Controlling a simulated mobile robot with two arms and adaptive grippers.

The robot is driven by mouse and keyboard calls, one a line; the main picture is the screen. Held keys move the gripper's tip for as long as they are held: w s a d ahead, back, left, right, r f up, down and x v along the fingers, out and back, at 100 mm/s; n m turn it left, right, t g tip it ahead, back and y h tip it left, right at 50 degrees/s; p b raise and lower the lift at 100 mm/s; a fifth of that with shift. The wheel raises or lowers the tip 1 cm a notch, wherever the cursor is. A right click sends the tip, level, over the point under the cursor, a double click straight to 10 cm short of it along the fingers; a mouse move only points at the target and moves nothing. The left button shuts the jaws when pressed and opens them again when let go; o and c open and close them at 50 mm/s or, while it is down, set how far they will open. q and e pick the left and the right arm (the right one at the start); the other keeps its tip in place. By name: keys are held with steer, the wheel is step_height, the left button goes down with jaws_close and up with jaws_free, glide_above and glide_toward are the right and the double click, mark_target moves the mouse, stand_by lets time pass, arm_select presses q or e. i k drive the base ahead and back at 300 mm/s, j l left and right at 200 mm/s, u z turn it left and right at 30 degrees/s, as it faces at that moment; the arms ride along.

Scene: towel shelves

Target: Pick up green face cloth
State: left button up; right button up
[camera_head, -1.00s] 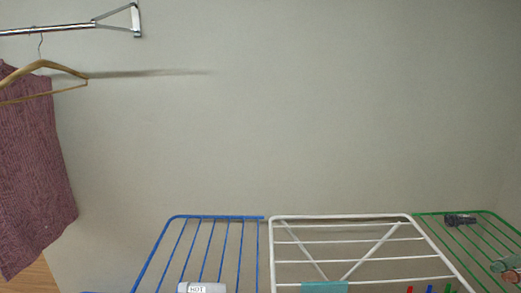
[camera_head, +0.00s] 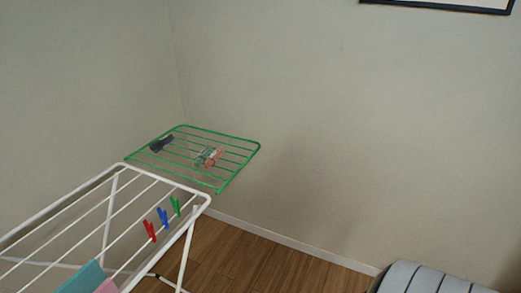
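A teal-green cloth (camera_head: 80,281) hangs over the white drying rack at the bottom left, cut off by the picture edge. A pink cloth (camera_head: 107,287) shows beside it. I cannot tell whether the teal one is the green face cloth. On the rack's green wing lie a small grey-green and pinkish bundle (camera_head: 210,156) and a dark item (camera_head: 161,143), both too small to identify. Neither of my grippers is in view.
The white drying rack (camera_head: 150,176) fills the lower left, with its green wing (camera_head: 240,166) near the corner. Red (camera_head: 149,231), blue (camera_head: 163,217) and green (camera_head: 175,206) pegs sit on it. A striped grey cushioned thing (camera_head: 425,279) is at bottom right. Wooden floor (camera_head: 250,262) lies between.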

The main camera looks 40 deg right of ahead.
mark_target(201, 158)
steer(key=z, duration=1)
steer(key=u, duration=0.3)
steer(key=i+l+u, duration=0.15)
steer(key=u, duration=0.3)
steer(key=l+u, duration=0.45)
steer(key=i+l+u, duration=0.1)
steer(key=l+u, duration=0.15)
steer(key=u, duration=0.15)
